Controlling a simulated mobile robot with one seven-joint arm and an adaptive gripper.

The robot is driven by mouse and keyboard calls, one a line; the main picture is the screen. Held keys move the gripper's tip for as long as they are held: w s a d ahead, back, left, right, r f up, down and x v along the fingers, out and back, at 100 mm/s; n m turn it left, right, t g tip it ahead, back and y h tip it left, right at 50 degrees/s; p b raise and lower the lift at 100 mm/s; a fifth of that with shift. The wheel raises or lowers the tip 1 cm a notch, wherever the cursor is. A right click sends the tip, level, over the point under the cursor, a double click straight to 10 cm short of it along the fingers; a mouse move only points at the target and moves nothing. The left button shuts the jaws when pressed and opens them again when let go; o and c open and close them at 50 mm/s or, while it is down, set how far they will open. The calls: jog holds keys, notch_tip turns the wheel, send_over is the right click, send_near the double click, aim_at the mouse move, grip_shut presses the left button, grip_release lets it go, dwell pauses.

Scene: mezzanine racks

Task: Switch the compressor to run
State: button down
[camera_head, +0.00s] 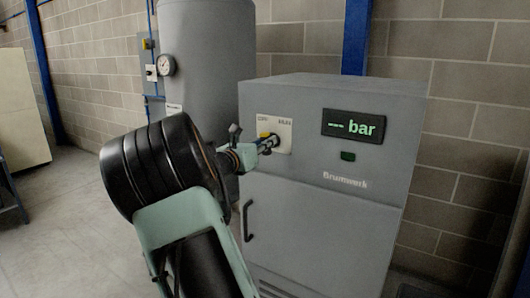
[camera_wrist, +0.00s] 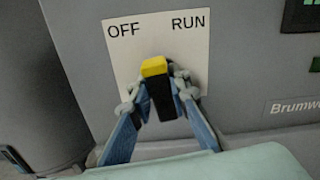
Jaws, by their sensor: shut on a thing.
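The compressor (camera_head: 325,215) is a grey cabinet with a dark display reading "-- bar". Its white switch plate (camera_head: 284,130) is at the upper left of its front; in the wrist view the plate (camera_wrist: 190,50) reads OFF at left and RUN at right. The selector switch (camera_wrist: 160,95) is black with a yellow tip. In the wrist view the yellow tip sits below and between the two words, so I cannot tell the position for sure. My gripper (camera_wrist: 158,92) has its two fingers shut on the switch, one on each side. In the head view my gripper (camera_head: 268,142) partly covers the plate.
A tall grey tank (camera_head: 210,65) with a round gauge (camera_head: 166,66) stands behind at left. A block wall (camera_head: 470,120) is close behind the cabinet at right. The floor (camera_head: 70,220) at left is clear. The cabinet door has a dark handle (camera_head: 248,220).

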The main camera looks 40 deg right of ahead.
jog(key=m+b, duration=0.2)
jog(key=b, duration=0.1)
jog(key=m+b, duration=0.3)
jog(key=b, duration=0.1)
jog(key=shift+s+d+f+m, duration=0.1)
jog(key=shift+s+f+m, duration=0.05)
jog(key=shift+f+m, duration=0.2)
jog(key=m+b, duration=0.4)
jog(key=b, duration=0.1)
jog(key=shift+s+r, duration=0.1)
jog(key=shift+r, duration=0.05)
jog(key=c, duration=1.8)
grip_release()
jog(key=shift+r, duration=0.1)
jog(key=v, duration=1.2)
